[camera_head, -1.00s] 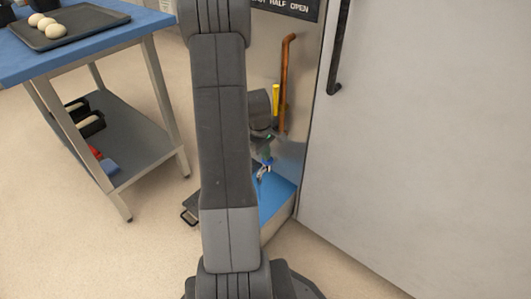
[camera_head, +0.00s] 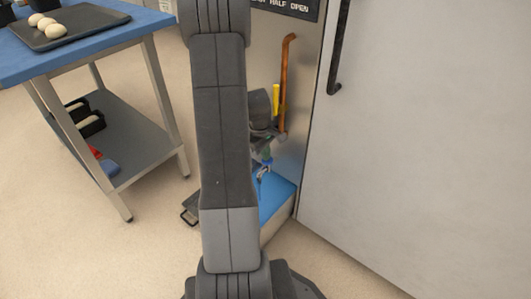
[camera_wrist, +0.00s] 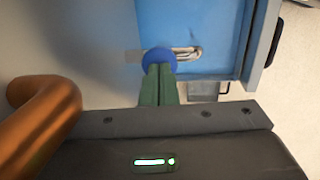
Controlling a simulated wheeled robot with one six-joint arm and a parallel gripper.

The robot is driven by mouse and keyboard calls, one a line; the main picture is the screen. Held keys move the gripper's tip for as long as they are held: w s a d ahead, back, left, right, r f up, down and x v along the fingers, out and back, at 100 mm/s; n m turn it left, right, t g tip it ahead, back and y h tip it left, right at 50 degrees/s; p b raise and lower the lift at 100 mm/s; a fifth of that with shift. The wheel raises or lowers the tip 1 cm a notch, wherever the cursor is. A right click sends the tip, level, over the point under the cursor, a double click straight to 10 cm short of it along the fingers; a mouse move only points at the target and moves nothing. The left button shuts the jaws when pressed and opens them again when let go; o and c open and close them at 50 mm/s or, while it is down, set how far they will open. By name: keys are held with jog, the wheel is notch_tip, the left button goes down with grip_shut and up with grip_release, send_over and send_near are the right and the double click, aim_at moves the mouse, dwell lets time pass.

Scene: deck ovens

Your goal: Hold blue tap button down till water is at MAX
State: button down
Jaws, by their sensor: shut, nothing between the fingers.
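The blue tap button (camera_wrist: 154,57) is round and sits at the middle of the wrist view, in front of a metal spout (camera_wrist: 190,52). My gripper (camera_wrist: 158,68) is shut, and its green fingertips overlap the button's lower edge; I cannot tell whether they press it. In the head view my gripper (camera_head: 266,158) points down above the blue-topped unit (camera_head: 277,203), partly hidden behind my arm. No water, water level or MAX mark can be made out.
A copper pipe (camera_wrist: 38,120) runs close on the left in the wrist view and up the steel wall (camera_head: 308,60) in the head view. A large pale door (camera_head: 430,130) stands at right. A blue-topped table (camera_head: 95,50) with a tray stands at left.

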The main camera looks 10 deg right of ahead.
jog(key=shift+s+f, duration=0.35)
jog(key=shift+f, duration=0.15)
notch_tip(320, 180, up, 15)
jog(key=a+p, duration=0.1)
jog(key=p, duration=0.6)
jog(key=shift+w+a, duration=0.15)
jog(key=shift+a, duration=0.25)
jog(key=shift+f, duration=0.1)
